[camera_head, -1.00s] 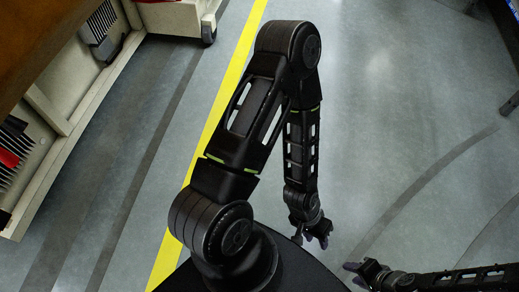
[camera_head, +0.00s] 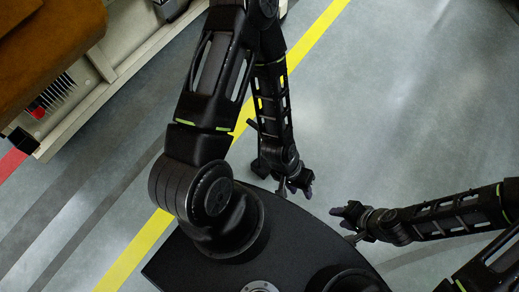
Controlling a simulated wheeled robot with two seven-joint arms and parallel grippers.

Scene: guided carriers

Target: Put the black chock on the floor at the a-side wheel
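My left gripper (camera_head: 298,184) hangs over the front edge of my black base, small and dark, and nothing can be made out between its fingers. My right gripper (camera_head: 346,213) points left toward it, a short gap away, with no object seen in it. The finger openings are too small to judge. A dark shape (camera_head: 261,166) beside my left forearm may be the black chock or part of my arm; I cannot tell. No carrier wheel is clearly visible, and my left arm covers part of the carrier's side. I cannot tell which side is the a-side.
A pale-framed carrier (camera_head: 88,112) with a brown load (camera_head: 60,45) stands at the upper left. Red and dark items (camera_head: 52,95) sit inside it. A yellow floor line (camera_head: 135,250) runs diagonally under my arm. The grey floor at the upper right is clear.

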